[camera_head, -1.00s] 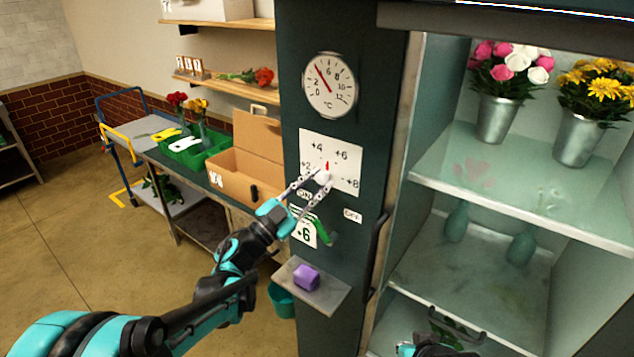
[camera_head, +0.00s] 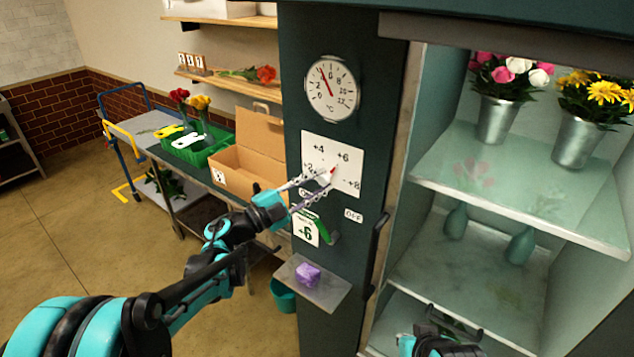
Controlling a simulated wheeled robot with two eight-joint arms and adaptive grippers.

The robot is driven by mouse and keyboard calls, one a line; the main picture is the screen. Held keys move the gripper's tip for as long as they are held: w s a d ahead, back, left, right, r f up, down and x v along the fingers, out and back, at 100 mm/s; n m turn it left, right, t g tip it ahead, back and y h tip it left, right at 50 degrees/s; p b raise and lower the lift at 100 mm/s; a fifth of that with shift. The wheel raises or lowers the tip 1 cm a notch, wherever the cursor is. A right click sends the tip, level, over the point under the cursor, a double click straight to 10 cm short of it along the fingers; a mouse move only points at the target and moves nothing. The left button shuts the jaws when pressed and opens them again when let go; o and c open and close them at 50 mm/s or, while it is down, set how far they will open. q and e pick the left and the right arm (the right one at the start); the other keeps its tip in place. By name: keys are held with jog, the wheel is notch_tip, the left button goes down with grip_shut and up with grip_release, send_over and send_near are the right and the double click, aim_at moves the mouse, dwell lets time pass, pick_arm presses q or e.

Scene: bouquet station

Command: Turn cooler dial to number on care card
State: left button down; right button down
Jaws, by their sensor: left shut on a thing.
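The white dial plate (camera_head: 349,156) on the dark green cooler front is marked +2, +4, +6 and +8. My left gripper (camera_head: 323,184) is shut on the dial knob (camera_head: 325,178), which it mostly hides. The red pointer (camera_head: 333,170) leans up and to the right, toward the +6 mark.
A small shelf (camera_head: 328,292) with a purple block (camera_head: 308,274) juts out below the card. To the right, the cooler's glass shelves (camera_head: 520,190) hold flower buckets and vases. A cardboard box (camera_head: 247,158) and green crate (camera_head: 197,146) stand on the bench at left.

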dwell(0.3)
pick_arm(q)
jog(key=c, duration=1.2)
grip_release()
jog(key=v, duration=1.2)
jog(key=shift+s, duration=0.1)
